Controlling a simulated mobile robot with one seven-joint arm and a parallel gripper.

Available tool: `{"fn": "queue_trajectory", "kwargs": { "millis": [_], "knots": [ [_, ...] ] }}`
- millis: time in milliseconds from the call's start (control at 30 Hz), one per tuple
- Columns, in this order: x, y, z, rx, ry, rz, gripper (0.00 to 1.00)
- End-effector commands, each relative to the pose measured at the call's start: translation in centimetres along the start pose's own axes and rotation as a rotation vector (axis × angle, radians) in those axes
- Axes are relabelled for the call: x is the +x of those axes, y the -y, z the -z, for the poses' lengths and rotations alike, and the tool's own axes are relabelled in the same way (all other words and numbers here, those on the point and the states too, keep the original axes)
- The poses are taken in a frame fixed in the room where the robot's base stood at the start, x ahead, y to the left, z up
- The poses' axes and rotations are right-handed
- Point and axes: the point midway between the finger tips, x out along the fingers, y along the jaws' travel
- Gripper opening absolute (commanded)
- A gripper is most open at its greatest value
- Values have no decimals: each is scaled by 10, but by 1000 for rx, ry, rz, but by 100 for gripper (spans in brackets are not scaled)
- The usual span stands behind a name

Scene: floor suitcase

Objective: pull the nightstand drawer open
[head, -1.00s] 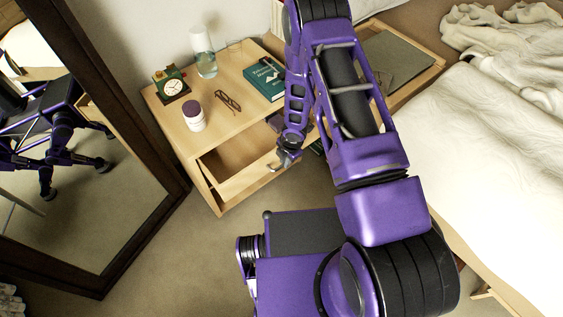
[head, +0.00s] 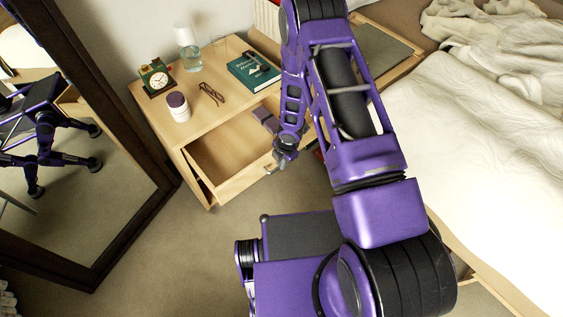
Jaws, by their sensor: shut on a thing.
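The light wood nightstand (head: 222,108) stands at the upper left of the head view. Its drawer (head: 230,185) is pulled partway out, and its bare inside shows, with a small dark mauve item (head: 265,118) at the back right. My gripper (head: 276,166) is at the drawer's front edge, shut on the drawer handle. The fingers are small in the picture and my arm hides the right part of the drawer.
On the nightstand top are a clock (head: 156,78), a jar (head: 177,107), glasses (head: 211,94), a teal book (head: 253,70) and a glass carafe (head: 189,52). A mirror (head: 125,215) stands close on the left. The bed (head: 480,150) fills the right. Carpet is clear before the drawer.

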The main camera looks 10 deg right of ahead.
Motion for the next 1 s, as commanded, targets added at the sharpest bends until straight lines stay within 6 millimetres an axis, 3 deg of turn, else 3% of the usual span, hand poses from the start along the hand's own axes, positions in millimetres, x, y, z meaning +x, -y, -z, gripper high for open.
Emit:
{"fn": "queue_trajectory", "kwargs": {
  "millis": [267,300,433,767,867,1000],
  "knots": [
    [0,0,1,0,-1,0,0],
    [0,0,1,0,-1,0,22],
    [0,0,0,0,-1,0,45],
    [-3,0,0,0,0,0,45],
    [-13,-1,0,1,1,-1,45],
    [-40,-2,0,1,0,-3,45]
  ]
}}
